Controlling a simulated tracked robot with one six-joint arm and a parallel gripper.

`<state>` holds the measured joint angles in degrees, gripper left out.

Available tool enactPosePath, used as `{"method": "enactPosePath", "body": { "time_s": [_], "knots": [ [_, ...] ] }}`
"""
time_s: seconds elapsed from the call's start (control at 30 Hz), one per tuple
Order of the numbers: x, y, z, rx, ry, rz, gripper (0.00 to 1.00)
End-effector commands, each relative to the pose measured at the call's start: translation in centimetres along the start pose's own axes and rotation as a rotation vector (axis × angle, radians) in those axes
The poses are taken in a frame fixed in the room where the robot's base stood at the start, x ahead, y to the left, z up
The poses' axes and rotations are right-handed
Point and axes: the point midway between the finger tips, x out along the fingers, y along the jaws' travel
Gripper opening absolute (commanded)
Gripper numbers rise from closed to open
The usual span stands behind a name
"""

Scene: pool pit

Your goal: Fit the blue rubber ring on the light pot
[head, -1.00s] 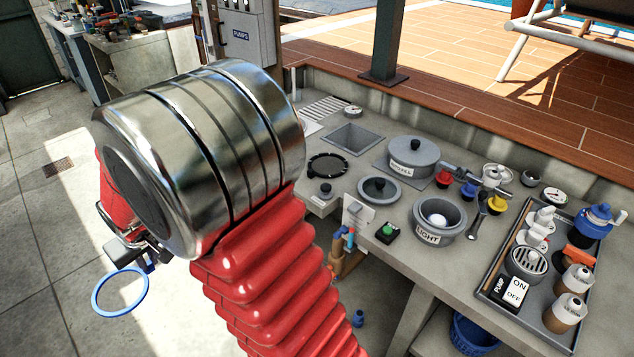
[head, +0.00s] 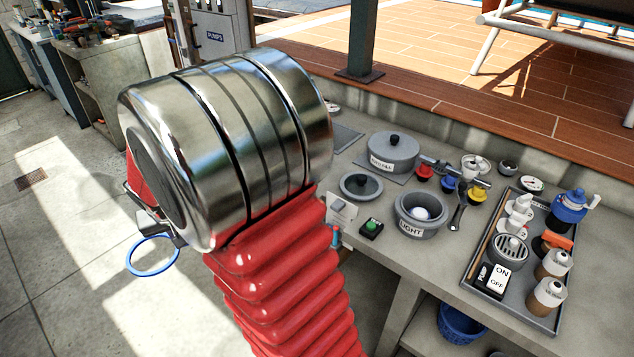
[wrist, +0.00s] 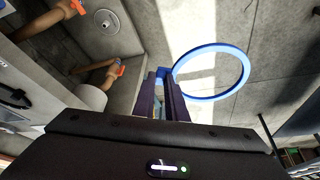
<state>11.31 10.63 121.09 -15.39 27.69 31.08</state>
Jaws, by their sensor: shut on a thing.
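My gripper (wrist: 163,85) is shut on the blue rubber ring (wrist: 247,72), gripping one side of its rim so the ring sticks out to the right in the wrist view. In the head view the ring (head: 152,273) hangs at the lower left, beyond the bench edge and over the floor. My own arm hides most of the gripper there. The light pot (head: 418,232) is a grey open pot labelled LIGHT on the bench, with a white ball-like bulb inside. The ring is well apart from the pot, to its left.
A lidded pot (head: 392,153) stands behind the light pot. A tray (head: 470,277) of bottles and a switch is farther right.

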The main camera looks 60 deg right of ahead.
Motion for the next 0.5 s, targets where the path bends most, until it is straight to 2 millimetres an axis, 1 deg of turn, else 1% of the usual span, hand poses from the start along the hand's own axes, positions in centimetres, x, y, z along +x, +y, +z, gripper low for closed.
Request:
{"method": "enactPosePath", "body": {
  "time_s": [0.03, 0.23, 0.27, 0.3, 0.37, 0.4, 0.47, 0.5],
  "knots": [
    [-0.2, 2.2, -0.4, 0.068, 0.002, 0.029, 0.0],
    [-1.2, 10.6, -1.1, 0.354, 0.002, 0.147, 0.0],
    [-1.4, 11.8, -1.1, 0.398, 0.001, 0.165, 0.0],
    [-1.8, 13.5, -1.1, 0.455, 0.002, 0.188, 0.0],
    [-2.3, 15.9, -0.9, 0.542, 0.002, 0.224, 0.0],
    [-2.6, 17.6, -0.7, 0.601, 0.002, 0.248, 0.0],
    [-3.2, 20.0, -0.4, 0.687, 0.002, 0.284, 0.0],
    [-3.6, 21.6, -0.1, 0.744, 0.002, 0.308, 0.0]
  ]
}}
